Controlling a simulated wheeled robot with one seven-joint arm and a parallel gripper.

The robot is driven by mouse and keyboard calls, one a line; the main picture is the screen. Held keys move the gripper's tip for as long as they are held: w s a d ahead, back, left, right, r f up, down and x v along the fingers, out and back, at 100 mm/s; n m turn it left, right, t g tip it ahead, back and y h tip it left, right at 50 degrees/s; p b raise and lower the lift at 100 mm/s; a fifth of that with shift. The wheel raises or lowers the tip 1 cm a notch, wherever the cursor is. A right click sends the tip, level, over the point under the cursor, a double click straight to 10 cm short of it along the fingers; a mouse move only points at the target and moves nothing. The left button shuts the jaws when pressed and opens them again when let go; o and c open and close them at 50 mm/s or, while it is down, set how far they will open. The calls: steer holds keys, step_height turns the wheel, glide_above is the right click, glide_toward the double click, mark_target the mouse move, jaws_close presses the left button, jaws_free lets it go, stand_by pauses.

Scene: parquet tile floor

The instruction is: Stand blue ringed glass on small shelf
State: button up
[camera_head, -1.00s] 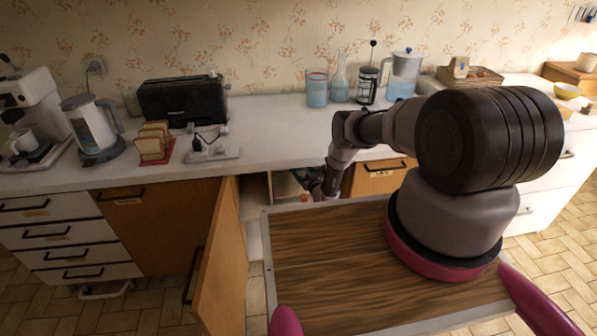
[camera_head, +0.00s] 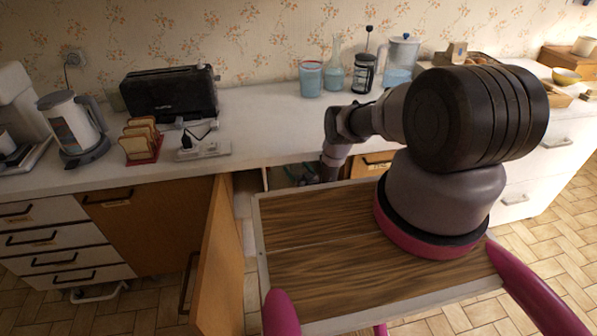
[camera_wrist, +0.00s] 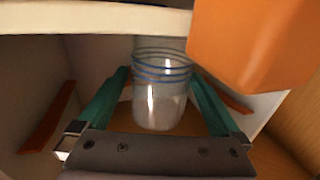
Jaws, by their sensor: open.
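The blue ringed glass (camera_wrist: 160,100) stands upright in the wrist view, clear with blue bands near its rim, inside an open cabinet. My gripper (camera_wrist: 158,78) is open, with one teal finger on each side of the glass. I cannot tell whether the fingers touch it. In the head view my arm reaches down into the cabinet below the counter, and my gripper and the glass cannot be made out there. A pale board (camera_wrist: 90,19) runs above the glass in the wrist view; I cannot tell whether it is the small shelf.
An orange object (camera_wrist: 255,45) hangs close at the upper right of the wrist view. The open cabinet door (camera_head: 212,262) stands left of my tray. The counter (camera_head: 262,122) holds a toaster (camera_head: 170,92), a kettle (camera_head: 75,128), a blue tumbler (camera_head: 310,79) and a pitcher (camera_head: 401,62).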

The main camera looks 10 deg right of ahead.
steer(key=v, duration=1.2)
